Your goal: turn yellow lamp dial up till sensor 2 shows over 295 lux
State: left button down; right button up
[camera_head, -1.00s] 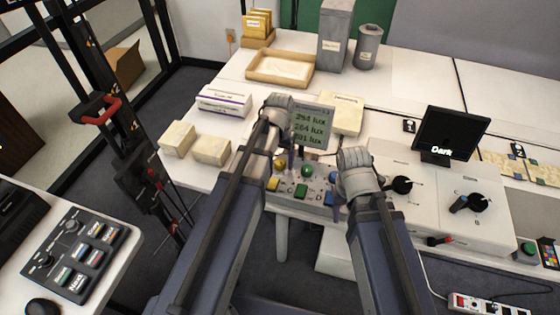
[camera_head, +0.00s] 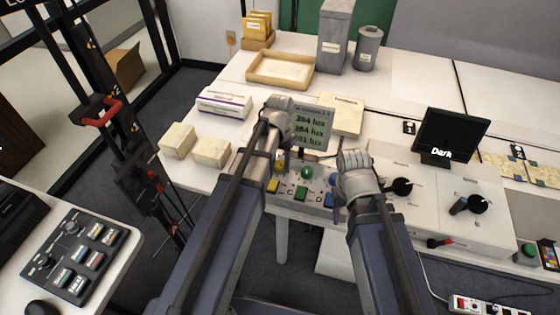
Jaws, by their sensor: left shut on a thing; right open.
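The yellow lamp dial (camera_head: 280,164) sits at the left of the grey control panel, partly hidden by my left gripper (camera_head: 283,154), which is shut on it. A green dial (camera_head: 307,172) stands to its right. My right gripper (camera_head: 337,183) is open beside the blue dial, which is mostly hidden. The middle row seems to read 284 lux; the top row looks like 394 and the bottom like 301, but these digits are blurred.
Yellow (camera_head: 273,186), green (camera_head: 301,193) and blue (camera_head: 329,200) buttons line the panel front. A black screen (camera_head: 450,135) reading "Dark" stands to the right, near black knobs (camera_head: 402,186). Cream boxes (camera_head: 211,151) lie left, and a wooden tray (camera_head: 281,70) lies behind.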

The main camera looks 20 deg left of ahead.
pick_arm(q)
jog(key=m, duration=0.3)
jog(key=shift+m, duration=2.2)
jog(key=shift+c, duration=2)
grip_release()
jog(key=shift+r, duration=0.1)
